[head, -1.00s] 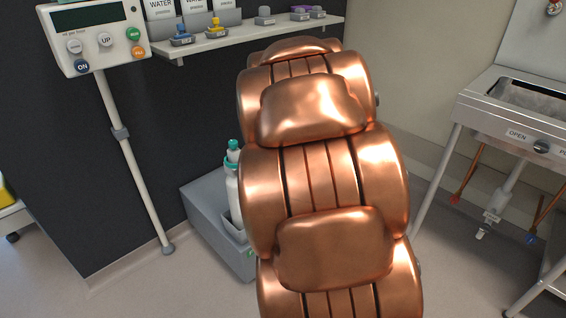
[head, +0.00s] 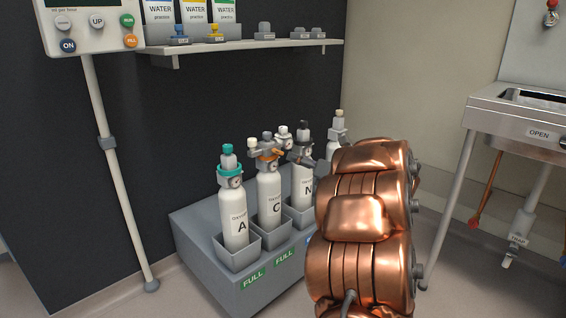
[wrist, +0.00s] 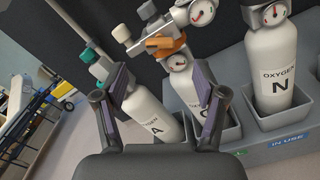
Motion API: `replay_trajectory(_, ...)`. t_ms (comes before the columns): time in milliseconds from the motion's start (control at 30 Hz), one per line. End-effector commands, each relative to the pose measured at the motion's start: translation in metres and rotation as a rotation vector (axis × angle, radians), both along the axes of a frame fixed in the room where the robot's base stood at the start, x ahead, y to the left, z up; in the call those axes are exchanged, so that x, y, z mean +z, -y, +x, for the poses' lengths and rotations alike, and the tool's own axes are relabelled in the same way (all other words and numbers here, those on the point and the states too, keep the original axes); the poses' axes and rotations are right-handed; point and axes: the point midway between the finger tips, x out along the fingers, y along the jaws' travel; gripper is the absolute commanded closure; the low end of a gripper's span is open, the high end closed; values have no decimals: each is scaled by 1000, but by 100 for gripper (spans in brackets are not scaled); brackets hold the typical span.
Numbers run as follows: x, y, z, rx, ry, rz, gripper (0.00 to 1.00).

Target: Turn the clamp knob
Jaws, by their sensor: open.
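Cylinder C (head: 269,196) stands in the grey rack with an orange clamp (head: 266,155) around its neck, a gauge, and a cream knob (head: 252,145) on the clamp's left side. In the wrist view the orange clamp (wrist: 164,44) and cream knob (wrist: 122,34) show above and beyond my gripper (wrist: 163,76). My gripper is open and empty; its two dark-padded fingers are spread in front of the cylinders, apart from the knob. Cylinder A (head: 234,220) has a teal collar; cylinder N (head: 302,186) has a dark one. In the head view my gripper is hidden behind my copper arm.
The grey rack (head: 205,250) has green FULL labels. Another cylinder (head: 337,138) stands at the back. A shelf (head: 240,47) with water boxes hangs above. A pump on a pole (head: 118,180) is at left, a steel sink (head: 520,115) at right. Floor in front is bare.

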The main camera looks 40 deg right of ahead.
Motion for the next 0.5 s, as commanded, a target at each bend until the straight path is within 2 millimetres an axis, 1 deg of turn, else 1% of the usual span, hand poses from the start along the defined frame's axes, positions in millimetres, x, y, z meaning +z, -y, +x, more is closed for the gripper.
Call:
replay_trajectory(167, -1, -1, 18, 4, 1, -4, 29)
replay_trajectory(300, -1, -1, 38, 6, 1, -3, 29)
replay_trajectory(500, -1, 0, 62, 3, 2, 0, 29)
